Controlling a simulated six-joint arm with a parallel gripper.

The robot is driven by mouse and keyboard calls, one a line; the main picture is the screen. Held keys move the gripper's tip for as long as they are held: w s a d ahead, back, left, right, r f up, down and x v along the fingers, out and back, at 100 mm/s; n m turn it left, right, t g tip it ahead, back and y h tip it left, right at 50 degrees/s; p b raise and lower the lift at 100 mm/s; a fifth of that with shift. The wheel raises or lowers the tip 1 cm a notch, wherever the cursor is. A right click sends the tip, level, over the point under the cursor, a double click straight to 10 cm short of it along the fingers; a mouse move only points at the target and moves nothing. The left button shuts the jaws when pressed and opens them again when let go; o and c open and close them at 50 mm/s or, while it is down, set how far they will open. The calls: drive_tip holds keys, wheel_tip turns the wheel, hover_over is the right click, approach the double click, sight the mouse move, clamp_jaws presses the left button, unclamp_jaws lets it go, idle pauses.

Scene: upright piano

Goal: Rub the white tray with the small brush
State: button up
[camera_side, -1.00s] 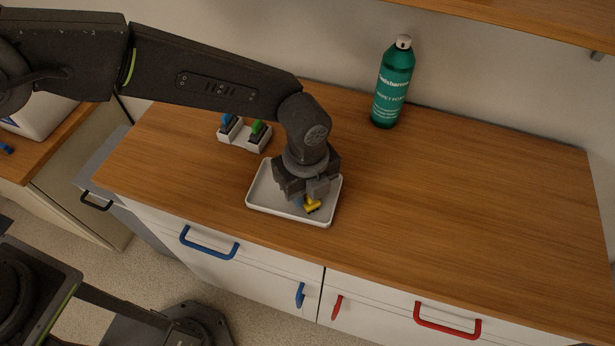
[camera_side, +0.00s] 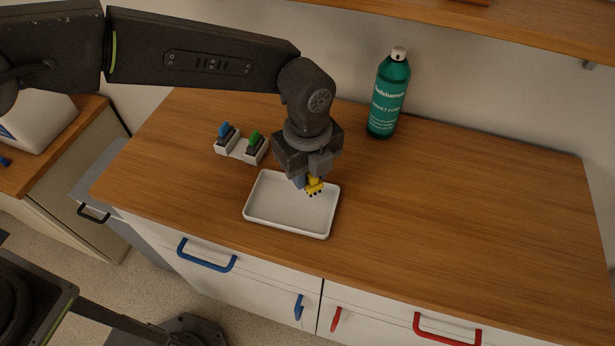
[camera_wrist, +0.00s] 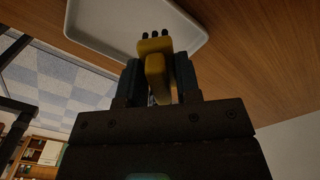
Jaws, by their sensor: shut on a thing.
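The white tray (camera_side: 278,213) lies flat on the wooden counter near its front edge, and it fills the top of the wrist view (camera_wrist: 105,22). My gripper (camera_side: 308,183) is shut on the small yellow brush (camera_side: 315,187). The brush also shows between the two fingers (camera_wrist: 158,80) in the wrist view, with its dark bristles (camera_wrist: 154,35) pointing away from the gripper. In the side view the brush is over the far right part of the tray. I cannot tell whether the bristles touch the tray.
A white holder (camera_side: 238,150) with a blue-topped and a green-topped item stands behind the tray to the left. A green bottle (camera_side: 388,95) stands upright near the wall. The counter's right side (camera_side: 480,220) is clear. A shelf (camera_side: 540,35) hangs above.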

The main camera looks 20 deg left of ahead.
drive_tip(key=shift+r, duration=1.4)
drive_tip(key=shift+r, duration=0.15)
wheel_tip(320, 180, up, 5)
drive_tip(key=w+a+n, duration=0.3)
drive_tip(key=a+n, duration=0.5)
drive_tip(key=a, duration=0.4)
drive_tip(key=w+a+n, duration=0.4)
drive_tip(key=a+n, duration=0.4)
drive_tip(key=a, duration=0.5)
drive_tip(key=s+a+n, duration=0.3)
drive_tip(key=a+n, duration=0.7)
drive_tip(key=a, duration=0.3)
drive_tip(key=f, duration=0.8)
drive_tip(key=shift+s+a+f, duration=0.1)
drive_tip(key=shift+s+f, duration=0.15)
drive_tip(key=shift+f, duration=0.05)
